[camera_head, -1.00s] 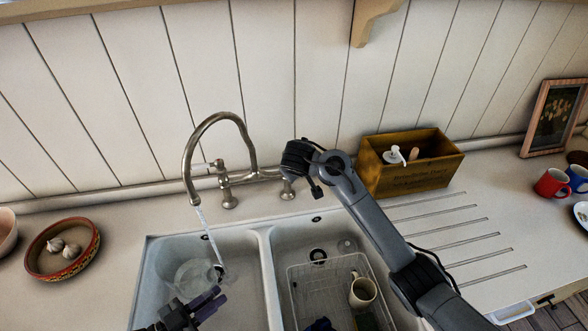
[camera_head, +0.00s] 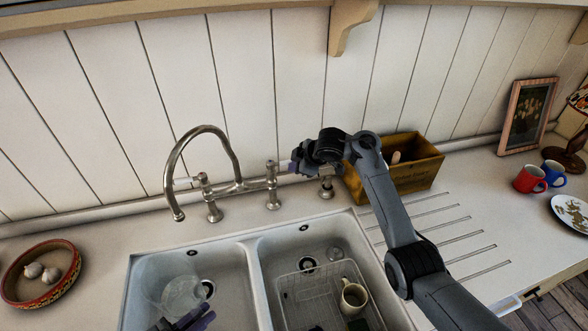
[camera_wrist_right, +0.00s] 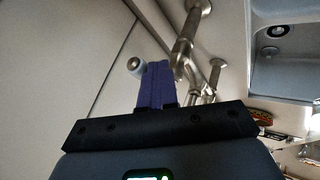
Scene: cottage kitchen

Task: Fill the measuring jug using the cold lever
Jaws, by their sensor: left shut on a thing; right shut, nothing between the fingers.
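A clear measuring jug (camera_head: 183,296) stands in the left basin under the spout. Its water level is hard to make out. My left gripper (camera_head: 208,318) is shut at the jug's near side, apparently on its handle. The bridge tap (camera_head: 240,186) has a curved spout, and no water stream shows from it. A white-tipped lever (camera_head: 182,181) shows on its left side. My right gripper (camera_head: 293,166) is beside the right tap post, shut and empty. In the right wrist view its purple fingers (camera_wrist_right: 156,85) lie close beside a pale round lever end (camera_wrist_right: 134,65); contact is unclear.
The right basin holds a wire rack (camera_head: 305,290) with a cream mug (camera_head: 353,298). A wooden box (camera_head: 415,165) stands behind my right arm. A bowl of garlic (camera_head: 40,272) is at left; red (camera_head: 529,179) and blue (camera_head: 553,173) mugs stand at right.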

